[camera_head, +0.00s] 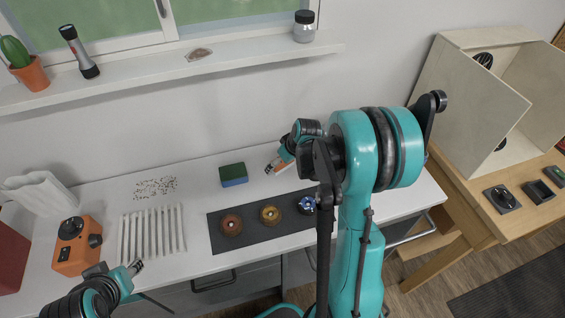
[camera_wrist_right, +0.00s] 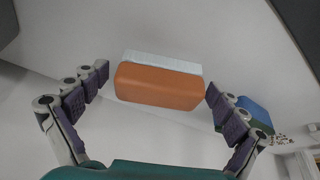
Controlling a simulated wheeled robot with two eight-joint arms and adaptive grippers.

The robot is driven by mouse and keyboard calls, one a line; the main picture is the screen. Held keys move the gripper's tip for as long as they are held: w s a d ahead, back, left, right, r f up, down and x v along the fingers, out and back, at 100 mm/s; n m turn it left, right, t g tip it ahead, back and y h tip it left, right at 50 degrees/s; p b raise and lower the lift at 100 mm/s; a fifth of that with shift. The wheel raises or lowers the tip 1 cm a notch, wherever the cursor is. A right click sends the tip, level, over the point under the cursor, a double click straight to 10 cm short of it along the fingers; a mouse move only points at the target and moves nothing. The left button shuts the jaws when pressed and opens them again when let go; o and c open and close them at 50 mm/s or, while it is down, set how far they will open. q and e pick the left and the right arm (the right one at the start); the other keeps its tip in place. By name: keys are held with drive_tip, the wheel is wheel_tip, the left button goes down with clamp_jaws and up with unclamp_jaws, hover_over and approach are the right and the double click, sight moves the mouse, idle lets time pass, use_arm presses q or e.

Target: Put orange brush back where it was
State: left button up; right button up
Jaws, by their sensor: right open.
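The orange brush (camera_wrist_right: 160,87), an orange block with a pale light-blue side, shows in the right wrist view. It lies between the spread fingers of my right gripper (camera_wrist_right: 158,92), with a gap visible at the left finger and the right fingertip close to its end. In the head view my right gripper (camera_head: 278,163) is low over the white table, right of the green and blue sponge (camera_head: 233,175); the brush is mostly hidden there. The sponge also shows in the right wrist view (camera_wrist_right: 256,108). My left gripper (camera_head: 136,268) is near the table's front left; its jaw opening is unclear.
A dark mat (camera_head: 220,244) holds three round coloured pieces in front of the sponge. A white slatted rack (camera_head: 152,232), scattered specks (camera_head: 155,187) and an orange device (camera_head: 76,246) are to the left. A windowsill (camera_head: 240,62) runs above. A wooden table (camera_head: 520,225) stands right.

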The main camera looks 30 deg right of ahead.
drive_tip(key=shift+r, duration=0.1)
drive_tip(key=shift+r+p, duration=0.3)
drive_tip(key=a+p+v, duration=0.1)
drive_tip(key=p+v, duration=0.3)
drive_tip(key=v, duration=0.7)
drive_tip(key=s+a+r+m+t, duration=0.1)
drive_tip(key=s+a+r, duration=0.2)
drive_tip(key=s+a, duration=0.4)
drive_tip(key=s+a+r+t, duration=0.1)
drive_tip(key=s+a+r, duration=0.3)
drive_tip(key=s+a, duration=0.3)
drive_tip(key=shift+a+m+h, duration=0.4)
drive_tip(key=shift+a, duration=0.2)
drive_tip(key=shift+s, duration=0.1)
